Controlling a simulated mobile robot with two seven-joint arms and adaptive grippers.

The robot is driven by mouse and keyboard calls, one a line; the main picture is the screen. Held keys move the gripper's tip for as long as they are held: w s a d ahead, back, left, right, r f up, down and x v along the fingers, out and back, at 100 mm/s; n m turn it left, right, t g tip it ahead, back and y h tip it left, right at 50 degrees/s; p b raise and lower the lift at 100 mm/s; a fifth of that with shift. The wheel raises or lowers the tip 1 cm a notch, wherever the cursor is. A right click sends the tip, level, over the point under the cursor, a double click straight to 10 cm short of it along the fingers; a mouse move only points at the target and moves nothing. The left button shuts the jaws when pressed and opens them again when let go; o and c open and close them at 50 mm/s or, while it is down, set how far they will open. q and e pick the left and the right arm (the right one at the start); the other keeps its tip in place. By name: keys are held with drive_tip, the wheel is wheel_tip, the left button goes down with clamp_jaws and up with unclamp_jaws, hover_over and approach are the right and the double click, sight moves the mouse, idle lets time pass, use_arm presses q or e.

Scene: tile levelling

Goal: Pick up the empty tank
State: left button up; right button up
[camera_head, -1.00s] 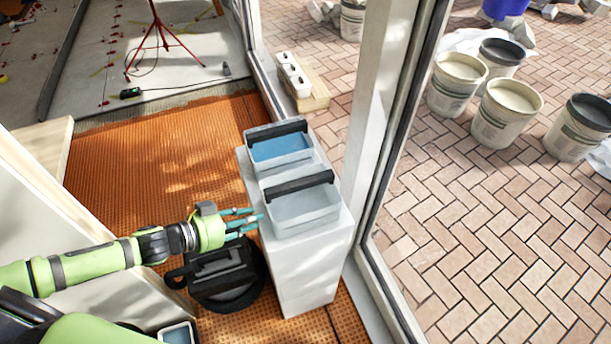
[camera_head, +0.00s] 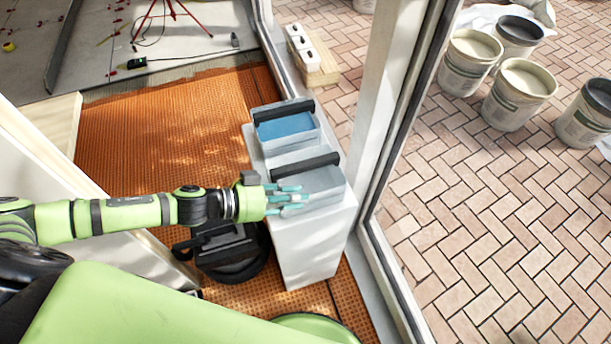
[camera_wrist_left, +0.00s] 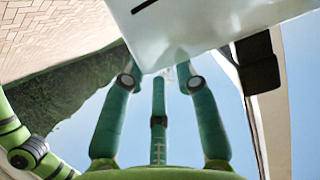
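The empty tank (camera_head: 326,182), a pale grey open box with a black handle (camera_head: 304,166), stands on the near half of a white plinth (camera_head: 315,250). Another tank (camera_head: 286,128) holding blue liquid stands behind it. My left gripper (camera_head: 296,197) is at the empty tank's left side, with its teal fingers spread and overlapping the tank's wall in the head view. In the left wrist view, the fingers (camera_wrist_left: 158,75) point at a pale, glossy body, and their tips are partly hidden. I cannot tell whether they touch the tank. My right gripper is out of view.
A black lidded bucket (camera_head: 228,250) stands on the orange mat (camera_head: 160,135) left of the plinth. A white door frame (camera_head: 385,110) rises close on the right. Several buckets (camera_head: 518,92) stand outside on the paving. A white panel (camera_head: 60,165) is at left.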

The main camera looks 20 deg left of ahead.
sight(312, 196)
use_arm(q)
drive_tip(key=p+x, duration=0.1)
drive_tip(key=x, duration=0.3)
drive_tip(key=shift+w+d, duration=0.15)
drive_tip(key=shift+w, duration=0.05)
drive_tip(key=shift+w+d+f, duration=0.15)
drive_tip(key=shift+d+f, duration=0.05)
drive_tip(key=shift+f, duration=0.05)
clamp_jaws()
drive_tip(key=shift+r, duration=0.15)
